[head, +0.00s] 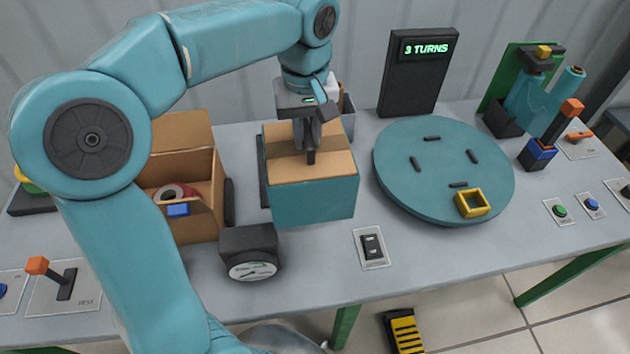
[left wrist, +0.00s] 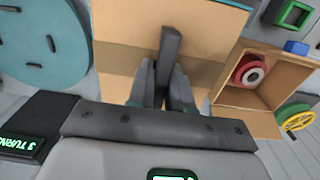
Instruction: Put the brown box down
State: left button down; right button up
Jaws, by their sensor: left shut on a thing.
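The brown box (head: 310,160) has a brown top and a wide teal band on its front. It is upright in the middle of the table in the head view. My left gripper (head: 309,148) points down over its top and is shut on a dark upright piece at the top's middle. The left wrist view shows the brown top of the box (left wrist: 122,65) close under my left gripper (left wrist: 166,80). Whether the box's underside touches the surface below is hidden. My right gripper is not in view.
An open carton (head: 207,195) with a red roll stands left of the box. A dark dial gauge (head: 250,254) is in front of it, and a teal turntable (head: 408,195) with a yellow square frame (head: 472,203) is to the right. A switch plate (head: 371,248) lies near the front edge.

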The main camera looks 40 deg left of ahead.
pick_arm(q)
notch_tip(320, 180, down, 13)
jog(key=shift+f+p, duration=0.2)
jog(key=shift+p, duration=0.15)
jog(key=shift+w+f, duration=0.1)
jog(key=shift+f, duration=0.35)
jog(key=c, duration=1)
grip_release()
jog(key=shift+f, duration=0.15)
jog(key=shift+c, duration=0.2)
